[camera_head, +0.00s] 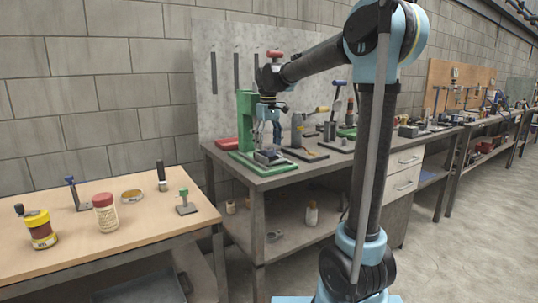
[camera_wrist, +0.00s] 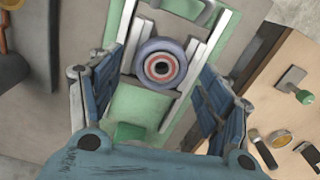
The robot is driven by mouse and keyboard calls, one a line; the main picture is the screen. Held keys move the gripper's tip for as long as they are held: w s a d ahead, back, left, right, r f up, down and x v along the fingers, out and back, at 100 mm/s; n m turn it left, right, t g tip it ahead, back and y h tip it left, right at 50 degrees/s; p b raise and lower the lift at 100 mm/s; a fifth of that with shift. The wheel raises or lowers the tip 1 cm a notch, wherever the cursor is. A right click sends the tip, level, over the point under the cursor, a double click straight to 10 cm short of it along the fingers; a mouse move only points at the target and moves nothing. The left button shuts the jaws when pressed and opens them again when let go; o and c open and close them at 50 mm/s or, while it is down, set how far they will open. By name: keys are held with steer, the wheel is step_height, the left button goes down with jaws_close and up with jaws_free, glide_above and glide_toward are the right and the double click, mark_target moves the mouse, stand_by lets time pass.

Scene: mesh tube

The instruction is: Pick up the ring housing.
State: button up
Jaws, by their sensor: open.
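A round grey-purple part with concentric rings and a reddish inner ring, which looks like the ring housing (camera_wrist: 146,56), sits on the green press fixture (camera_wrist: 140,103) in the wrist view. My gripper (camera_wrist: 162,68) is open, with one blue finger on each side of this part and visible gaps between. In the head view my gripper (camera_head: 268,122) points down over the base of the green press (camera_head: 246,105) on the grey bench. The ring housing is too small there to make out clearly.
A wooden table (camera_head: 90,240) at left holds a yellow-black jar (camera_head: 40,230), a red-capped jar (camera_head: 105,213), a brass-coloured ring (camera_head: 131,196) and a green-knobbed stand (camera_head: 184,203).

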steer(key=shift+f, duration=0.95)
steer(key=c, duration=1.4)
steer(key=shift+o, duration=0.2)
